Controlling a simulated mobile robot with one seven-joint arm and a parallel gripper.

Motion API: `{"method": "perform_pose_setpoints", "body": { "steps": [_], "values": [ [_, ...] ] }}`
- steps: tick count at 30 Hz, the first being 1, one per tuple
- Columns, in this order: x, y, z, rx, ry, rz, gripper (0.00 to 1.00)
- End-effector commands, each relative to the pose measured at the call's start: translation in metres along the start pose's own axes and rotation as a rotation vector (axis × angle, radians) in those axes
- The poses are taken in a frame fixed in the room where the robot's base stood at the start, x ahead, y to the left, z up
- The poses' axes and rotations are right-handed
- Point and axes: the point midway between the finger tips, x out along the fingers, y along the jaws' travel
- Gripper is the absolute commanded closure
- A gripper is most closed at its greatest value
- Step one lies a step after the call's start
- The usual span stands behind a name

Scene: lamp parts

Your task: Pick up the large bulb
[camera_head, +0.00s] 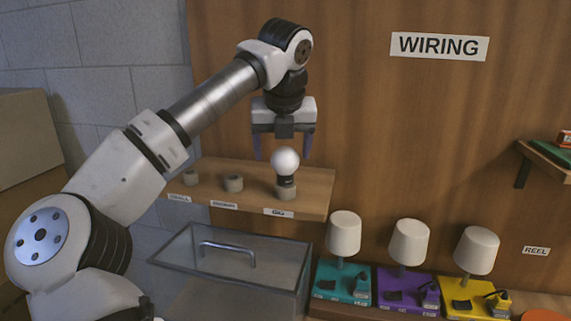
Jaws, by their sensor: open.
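The large bulb (285,163) is white and round with a dark base. It stands upright in a small grey holder (286,191) above the label "BIG" on a wooden shelf (313,183). My gripper (283,147) points down just above the bulb. Its two purple fingers are spread wide, one on each side of the bulb's top. I see no contact between the fingers and the bulb, and the gripper is empty.
Two empty-looking holders (233,183) (190,177) stand left on the shelf. Below is a clear lidded box (285,268) with a handle. Teal (328,279), purple (393,287) and yellow (457,293) lamp bases with white shades stand lower right. A wooden wall is behind.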

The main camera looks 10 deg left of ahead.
Motion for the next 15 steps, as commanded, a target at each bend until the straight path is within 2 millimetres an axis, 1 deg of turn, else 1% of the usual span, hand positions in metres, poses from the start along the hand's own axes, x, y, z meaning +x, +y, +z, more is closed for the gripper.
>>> {"method": "perform_pose_setpoints", "body": {
  "steps": [5,9,12,15],
  "values": [
    [0.011,-0.002,0.000,0.002,0.003,-0.002,0.25],
    [0.031,-0.007,0.000,0.002,0.004,-0.003,0.25],
    [0.045,-0.006,-0.001,0.002,0.002,-0.002,0.25],
    [0.053,-0.006,-0.001,0.001,0.002,-0.002,0.25]
  ]
}}
